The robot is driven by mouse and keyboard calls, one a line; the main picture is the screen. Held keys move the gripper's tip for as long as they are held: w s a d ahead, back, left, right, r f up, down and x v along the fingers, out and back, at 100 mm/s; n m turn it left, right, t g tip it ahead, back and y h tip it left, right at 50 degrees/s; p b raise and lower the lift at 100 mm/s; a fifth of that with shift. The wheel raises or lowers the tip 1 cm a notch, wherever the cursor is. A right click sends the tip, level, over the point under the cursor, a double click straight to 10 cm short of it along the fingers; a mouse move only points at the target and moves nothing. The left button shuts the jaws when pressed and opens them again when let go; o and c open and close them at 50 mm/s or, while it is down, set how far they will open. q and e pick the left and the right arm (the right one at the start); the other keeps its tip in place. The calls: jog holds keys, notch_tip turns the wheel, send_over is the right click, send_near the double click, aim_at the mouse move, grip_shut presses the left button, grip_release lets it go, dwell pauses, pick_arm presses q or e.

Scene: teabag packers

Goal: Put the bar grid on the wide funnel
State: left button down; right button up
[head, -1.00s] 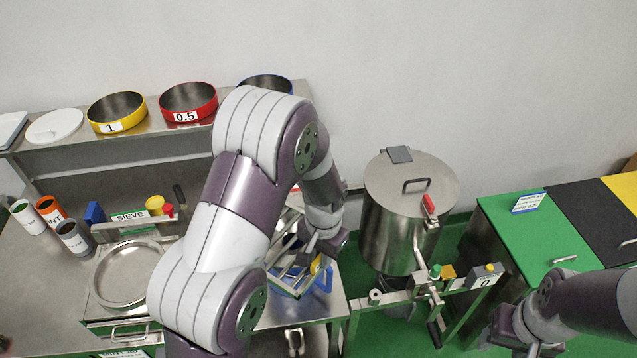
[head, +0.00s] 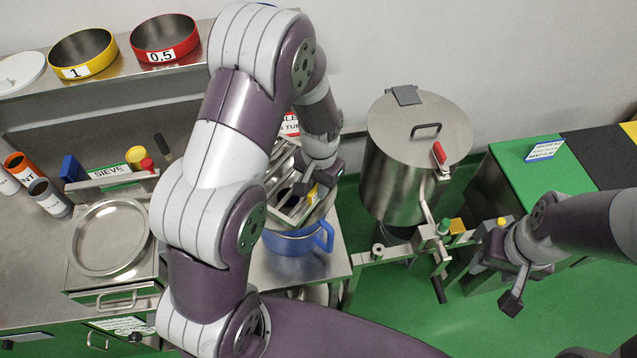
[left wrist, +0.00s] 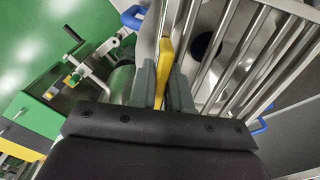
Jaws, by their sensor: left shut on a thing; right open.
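The bar grid (head: 287,212) is a steel frame of parallel bars with a yellow grip. My left gripper (head: 318,188) is shut on this yellow grip; the grip shows between the fingers in the left wrist view (left wrist: 164,72). The grid is over a steel funnel-like surface with a dark round opening (left wrist: 201,46), seen through the bars, which seems to be the wide funnel. My arm and the grid hide most of it. I cannot tell whether the grid touches it. My right gripper (head: 512,298) is open and empty at the right, over the green floor.
A blue pot (head: 290,244) with a handle stands below the grid on a steel table. A lidded steel drum (head: 415,150) with a red-handled lever stands to the right. A sieve station (head: 108,238) is at the left, and sieve rings (head: 84,52) sit on the shelf.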

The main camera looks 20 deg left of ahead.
pick_arm(q)
jog(key=shift+w+f, duration=0.2)
jog(key=shift+f, duration=0.2)
jog(key=shift+s+d+r, duration=0.3)
jog(key=shift+s+r, duration=0.05)
jog(key=shift+s, duration=0.3)
jog(key=shift+w+a+f, duration=0.15)
jog(key=shift+w+f, duration=0.25)
jog(key=shift+s+f+b, duration=0.2)
jog(key=shift+f+b, duration=0.1)
jog(key=shift+b, duration=0.15)
jog(key=c, duration=1)
grip_release()
jog(key=shift+w, duration=0.1)
